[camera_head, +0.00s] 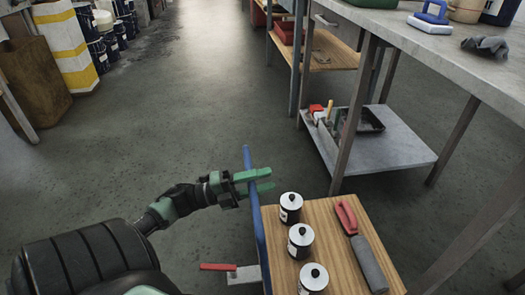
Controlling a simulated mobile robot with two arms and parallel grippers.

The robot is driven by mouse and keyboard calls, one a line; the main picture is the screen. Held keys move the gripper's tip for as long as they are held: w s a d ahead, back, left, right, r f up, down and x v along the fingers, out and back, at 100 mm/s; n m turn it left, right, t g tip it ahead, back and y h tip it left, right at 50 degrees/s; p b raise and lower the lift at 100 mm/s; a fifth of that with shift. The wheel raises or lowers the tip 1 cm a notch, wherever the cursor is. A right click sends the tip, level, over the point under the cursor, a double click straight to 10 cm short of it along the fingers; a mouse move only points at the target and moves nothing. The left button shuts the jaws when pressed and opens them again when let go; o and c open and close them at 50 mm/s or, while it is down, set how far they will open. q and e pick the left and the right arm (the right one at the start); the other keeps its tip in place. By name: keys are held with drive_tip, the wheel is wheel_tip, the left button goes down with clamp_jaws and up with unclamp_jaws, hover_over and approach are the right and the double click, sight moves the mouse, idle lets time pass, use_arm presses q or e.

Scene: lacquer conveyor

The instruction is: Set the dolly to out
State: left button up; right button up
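What looks like the dolly is a wooden-topped platform (330,215) at the bottom right of the head view, with a long blue bar (260,235) along its left side. My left gripper (273,180) has green fingers spread apart, at the upper end of the blue bar. The bar crosses the fingers there; I cannot tell whether they touch it. My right gripper is not in view. The dolly's lower part and wheels are hidden or out of frame.
A red-handled scraper (218,267) lies left of the bar. A grey-topped workbench (440,55) with a lower shelf (390,150) stands right. Open floor (180,110) lies ahead.

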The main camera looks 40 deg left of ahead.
use_arm(q)
drive_tip(key=p+v, duration=0.1)
drive_tip(key=v, duration=0.7)
drive_tip(key=shift+p, duration=0.3)
drive_tip(key=shift+w, duration=0.1)
